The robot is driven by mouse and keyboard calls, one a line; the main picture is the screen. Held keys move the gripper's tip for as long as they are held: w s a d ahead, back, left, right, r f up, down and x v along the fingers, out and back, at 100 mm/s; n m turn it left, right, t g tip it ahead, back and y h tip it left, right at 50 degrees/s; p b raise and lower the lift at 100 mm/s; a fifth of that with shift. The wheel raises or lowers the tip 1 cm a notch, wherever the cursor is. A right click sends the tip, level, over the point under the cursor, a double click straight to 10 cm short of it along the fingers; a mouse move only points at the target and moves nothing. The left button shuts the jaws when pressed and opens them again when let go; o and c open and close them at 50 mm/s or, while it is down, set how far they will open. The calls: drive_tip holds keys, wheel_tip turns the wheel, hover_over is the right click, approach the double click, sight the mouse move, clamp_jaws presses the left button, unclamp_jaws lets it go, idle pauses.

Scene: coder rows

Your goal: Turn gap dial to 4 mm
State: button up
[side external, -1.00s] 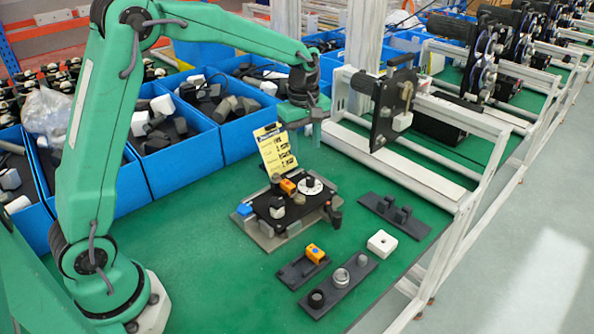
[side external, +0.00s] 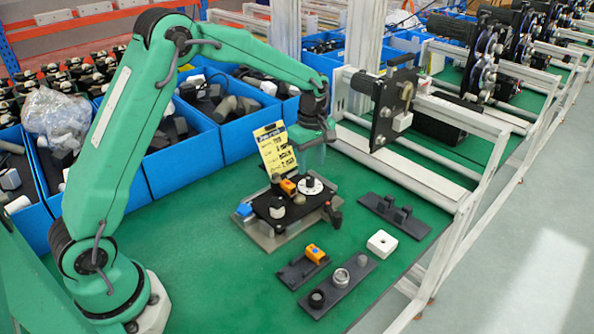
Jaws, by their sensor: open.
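The fixture (side external: 285,222) is a dark plate on a grey base, standing on the green table. A white round dial with a dark knob (side external: 311,186) sits at its back right; I take this as the gap dial, but its marks are too small to read. A yellow card (side external: 275,148) stands upright at the fixture's back. My gripper (side external: 312,155) is open and empty, pointing down above and slightly behind the dial, apart from it. The fingertips are partly hard to make out against the green table.
To the fixture's right and front are a dark rack (side external: 394,213), a white block (side external: 382,243), a small tray with an orange-topped part (side external: 304,268) and a strip with round parts (side external: 340,285). Blue bins (side external: 185,160) line the back. A white frame (side external: 400,180) stands at right.

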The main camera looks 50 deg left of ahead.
sight(310, 178)
drive_tip(key=shift+f, duration=2.35)
clamp_jaws()
